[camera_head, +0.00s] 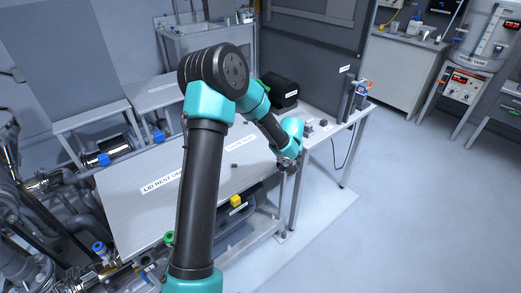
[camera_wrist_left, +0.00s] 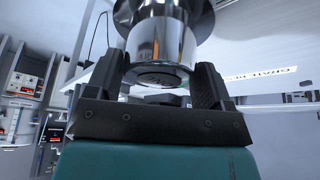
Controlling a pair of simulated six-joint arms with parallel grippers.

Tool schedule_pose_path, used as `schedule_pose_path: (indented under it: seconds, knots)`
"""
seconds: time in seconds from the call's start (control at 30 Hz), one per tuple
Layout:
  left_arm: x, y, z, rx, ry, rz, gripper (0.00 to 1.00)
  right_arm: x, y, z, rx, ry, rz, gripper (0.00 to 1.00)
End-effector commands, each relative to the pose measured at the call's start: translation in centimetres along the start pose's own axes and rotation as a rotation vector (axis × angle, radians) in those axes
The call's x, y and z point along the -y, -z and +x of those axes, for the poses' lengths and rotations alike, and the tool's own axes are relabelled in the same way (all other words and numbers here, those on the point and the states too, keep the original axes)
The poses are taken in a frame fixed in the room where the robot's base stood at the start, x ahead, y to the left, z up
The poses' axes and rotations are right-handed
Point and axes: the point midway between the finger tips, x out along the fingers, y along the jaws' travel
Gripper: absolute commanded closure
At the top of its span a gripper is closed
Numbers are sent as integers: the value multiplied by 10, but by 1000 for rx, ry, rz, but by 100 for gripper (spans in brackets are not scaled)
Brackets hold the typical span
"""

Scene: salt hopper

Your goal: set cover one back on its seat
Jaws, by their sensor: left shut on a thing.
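My left gripper (camera_head: 287,166) hangs at the front edge of the work table (camera_head: 150,213), at the end of my teal and black arm. In the left wrist view my left gripper (camera_wrist_left: 164,88) is shut on a shiny metal cylinder (camera_wrist_left: 158,48) with a dark underside. A wider dark round part shows above the cylinder, cut by the picture's top. I cannot tell from these frames whether this piece is cover one. The seat is not clearly seen. My right gripper is not in view.
A LID REST label (camera_head: 163,184) marks the table's left part. A small dark block (camera_head: 234,165) lies on the table. A black rounded case (camera_head: 279,91) stands behind. A yellow part (camera_head: 236,200) sits below the front edge. Open floor (camera_head: 430,210) lies right.

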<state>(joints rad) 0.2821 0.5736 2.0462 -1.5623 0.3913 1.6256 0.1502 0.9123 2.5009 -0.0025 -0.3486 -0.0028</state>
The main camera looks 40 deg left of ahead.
Motion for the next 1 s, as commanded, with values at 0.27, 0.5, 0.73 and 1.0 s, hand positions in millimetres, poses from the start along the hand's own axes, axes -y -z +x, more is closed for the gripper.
schedule_pose_path:
  seconds: [0.27, 0.5, 0.73, 1.0]
  knots:
    - [-130, -23, -2, -2, -178, 425, 60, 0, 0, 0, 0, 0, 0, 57]
    - [-204, -47, -8, -2, -285, 681, 60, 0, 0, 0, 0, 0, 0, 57]
    - [-221, -54, -10, -2, -312, 751, 60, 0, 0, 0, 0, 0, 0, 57]
    - [-221, -54, -10, -2, -312, 752, 60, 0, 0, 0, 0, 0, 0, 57]
